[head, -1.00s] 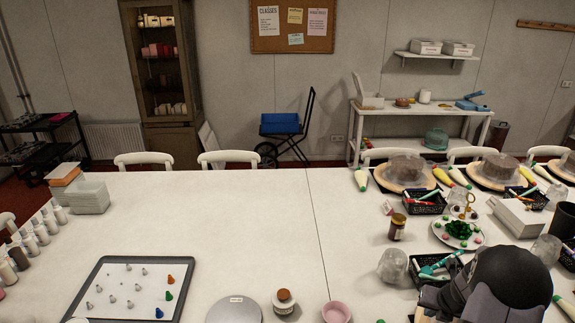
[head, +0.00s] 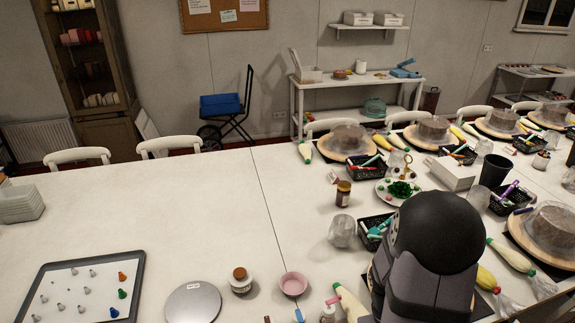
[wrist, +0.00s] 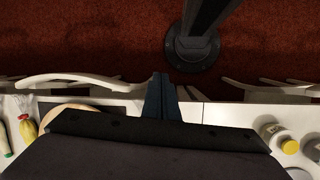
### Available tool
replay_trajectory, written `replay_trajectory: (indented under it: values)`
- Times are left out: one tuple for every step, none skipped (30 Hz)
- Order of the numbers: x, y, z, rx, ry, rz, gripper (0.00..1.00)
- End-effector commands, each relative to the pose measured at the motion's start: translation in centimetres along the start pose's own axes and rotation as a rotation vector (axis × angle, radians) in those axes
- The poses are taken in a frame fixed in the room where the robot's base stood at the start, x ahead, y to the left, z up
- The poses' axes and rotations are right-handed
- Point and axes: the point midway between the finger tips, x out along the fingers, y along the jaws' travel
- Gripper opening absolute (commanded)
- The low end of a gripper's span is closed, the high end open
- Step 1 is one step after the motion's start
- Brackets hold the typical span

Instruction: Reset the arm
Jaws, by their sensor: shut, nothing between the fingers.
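My gripper (wrist: 162,96) shows in the wrist view as two dark blue fingers held together, with nothing between them. It is above the table edge, with the red floor beyond it. In the head view my dark arm stands at the lower right, over the table; the fingers are hidden there. The arm holds no object in either view.
The white table (head: 150,210) is largely clear left of my arm. Close by are a pink bowl (head: 293,284), a brown jar (head: 343,194), a black basket (head: 361,230) and piping bags (head: 351,304). Several cakes on turntables (head: 330,150) stand to the right.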

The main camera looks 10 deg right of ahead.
Motion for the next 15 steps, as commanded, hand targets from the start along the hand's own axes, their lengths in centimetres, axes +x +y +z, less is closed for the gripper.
replay_trajectory:
  values:
    - [-0.5, -2.2, 0.9, 0.044, -0.009, -0.043, 0.00]
    - [-0.9, -3.5, 1.4, 0.068, -0.013, -0.071, 0.00]
    - [-1.4, -5.2, 2.0, 0.096, -0.014, -0.105, 0.00]
    - [-1.8, -6.5, 2.3, 0.114, -0.008, -0.130, 0.00]
    - [-2.2, -7.7, 2.6, 0.127, 0.002, -0.152, 0.00]
    - [-2.7, -9.1, 2.7, 0.137, 0.021, -0.174, 0.00]
    - [-3.1, -10.0, 2.8, 0.136, 0.037, -0.185, 0.00]
    - [-3.4, -10.7, 2.9, 0.129, 0.053, -0.190, 0.00]
    - [-3.9, -11.5, 2.9, 0.110, 0.077, -0.190, 0.00]
    - [-4.2, -11.8, 2.9, 0.088, 0.096, -0.182, 0.00]
    - [-4.6, -12.2, 2.8, 0.065, 0.118, -0.175, 0.00]
    - [-5.1, -12.7, 2.6, 0.036, 0.149, -0.166, 0.00]
    - [-5.6, -13.1, 2.4, 0.013, 0.174, -0.160, 0.00]
    - [-6.2, -13.5, 2.0, -0.008, 0.201, -0.155, 0.00]
    - [-6.8, -14.1, 1.6, -0.037, 0.236, -0.149, 0.00]
